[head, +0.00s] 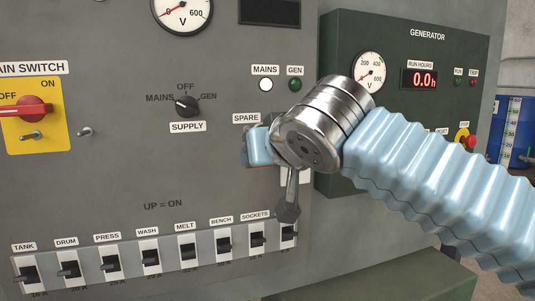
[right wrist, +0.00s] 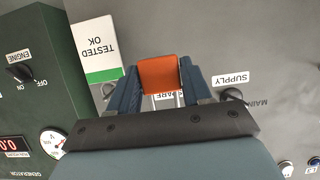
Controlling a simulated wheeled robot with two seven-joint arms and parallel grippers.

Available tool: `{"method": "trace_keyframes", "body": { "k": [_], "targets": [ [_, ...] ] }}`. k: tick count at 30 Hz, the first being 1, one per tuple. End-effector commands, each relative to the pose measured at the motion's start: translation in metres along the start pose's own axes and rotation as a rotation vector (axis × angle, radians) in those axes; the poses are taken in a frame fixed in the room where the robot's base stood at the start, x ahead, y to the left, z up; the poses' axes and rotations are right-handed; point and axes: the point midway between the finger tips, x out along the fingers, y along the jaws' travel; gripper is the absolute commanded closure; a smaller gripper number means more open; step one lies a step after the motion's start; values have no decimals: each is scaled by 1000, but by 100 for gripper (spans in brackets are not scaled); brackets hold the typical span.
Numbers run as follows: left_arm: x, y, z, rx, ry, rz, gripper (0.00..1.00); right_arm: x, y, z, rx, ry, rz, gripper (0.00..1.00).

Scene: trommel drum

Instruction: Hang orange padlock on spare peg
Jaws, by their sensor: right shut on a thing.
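My right gripper (right wrist: 158,82) is shut on the orange padlock (right wrist: 159,74), whose body sits between the two blue fingers in the right wrist view. A bit of its metal shackle shows below the body, toward the panel. In the head view my right gripper (head: 258,147) is at the grey panel, just below the SPARE label (head: 246,118), and the padlock is almost wholly hidden. The label also shows partly behind the padlock in the right wrist view (right wrist: 174,96). The spare peg is hidden, so I cannot tell whether the shackle touches it. My left gripper is not in view.
The yellow main switch plate (head: 38,115) with its red handle is at the left, with a bare metal peg (head: 85,132) beside it. The supply knob (head: 186,106) is left of my gripper. A row of breakers (head: 151,260) lies below. The green generator cabinet (head: 425,95) stands right.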

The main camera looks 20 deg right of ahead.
Motion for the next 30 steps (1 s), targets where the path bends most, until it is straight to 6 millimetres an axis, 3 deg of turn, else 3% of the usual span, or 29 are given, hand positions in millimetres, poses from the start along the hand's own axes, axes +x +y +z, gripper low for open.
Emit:
{"method": "trace_keyframes", "body": {
  "k": [24, 30],
  "targets": [
    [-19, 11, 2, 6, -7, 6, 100, 53, 0, -18, 1, -1, 0, 86],
    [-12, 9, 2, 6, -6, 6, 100, 64, 0, -15, 1, 1, 0, 86]
  ]
}}
